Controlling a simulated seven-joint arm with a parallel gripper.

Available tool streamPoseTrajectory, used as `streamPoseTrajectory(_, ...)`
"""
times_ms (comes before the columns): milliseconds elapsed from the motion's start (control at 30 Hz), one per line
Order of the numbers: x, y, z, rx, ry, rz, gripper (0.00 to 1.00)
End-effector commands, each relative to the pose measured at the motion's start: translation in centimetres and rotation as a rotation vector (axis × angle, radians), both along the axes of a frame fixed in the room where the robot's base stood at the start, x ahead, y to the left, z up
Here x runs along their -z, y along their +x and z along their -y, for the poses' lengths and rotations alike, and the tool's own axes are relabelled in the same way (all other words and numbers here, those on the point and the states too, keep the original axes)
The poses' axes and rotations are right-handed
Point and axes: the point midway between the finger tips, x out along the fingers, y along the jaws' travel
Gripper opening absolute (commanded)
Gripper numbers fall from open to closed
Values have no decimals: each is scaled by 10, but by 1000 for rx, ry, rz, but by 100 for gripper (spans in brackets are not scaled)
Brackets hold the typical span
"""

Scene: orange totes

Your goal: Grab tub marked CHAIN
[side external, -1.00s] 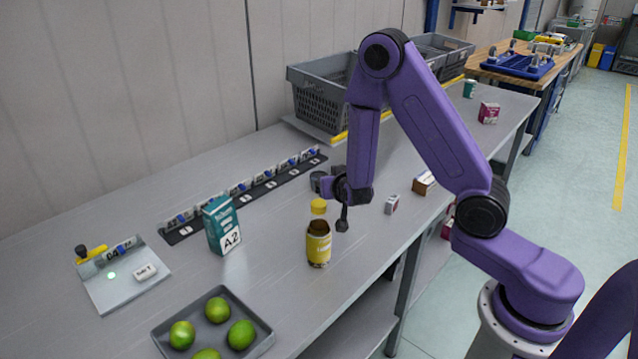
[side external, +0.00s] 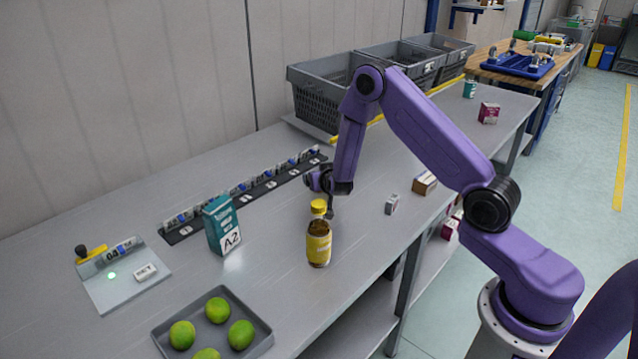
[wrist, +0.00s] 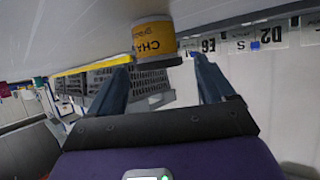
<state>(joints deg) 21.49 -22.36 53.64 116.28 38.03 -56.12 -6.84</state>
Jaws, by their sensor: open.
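The tub (wrist: 155,38) shows in the wrist view with a yellow label reading "CHA" in dark letters; the rest of the word is turned away or hidden. It appears just beyond and between the fingertips of my open gripper (wrist: 164,62), with no visible contact.
A teal A2 carton (side external: 221,226) stands to the left, and a tray of green fruit (side external: 260,343) lies in front. A small box (side external: 391,204) is to the right. A labelled rack (side external: 245,195) and grey baskets (side external: 318,100) are behind.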

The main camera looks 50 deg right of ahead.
Motion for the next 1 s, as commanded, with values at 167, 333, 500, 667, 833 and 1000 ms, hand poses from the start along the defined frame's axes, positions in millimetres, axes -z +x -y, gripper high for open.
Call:
streamPoseTrajectory(167, 11, 17, 12, 1, 0, 0, 82)
streamPoseTrajectory(333, 15, 23, 17, 1, 0, -1, 82)
streamPoseTrajectory(500, 15, 24, 17, 1, 0, -1, 82)
streamPoseTrajectory(667, 15, 24, 17, 1, 0, -1, 50)
streamPoseTrajectory(833, 15, 24, 17, 1, 0, 0, 27)
streamPoseTrajectory(1000, 14, 24, 17, 0, 0, 0, 27)
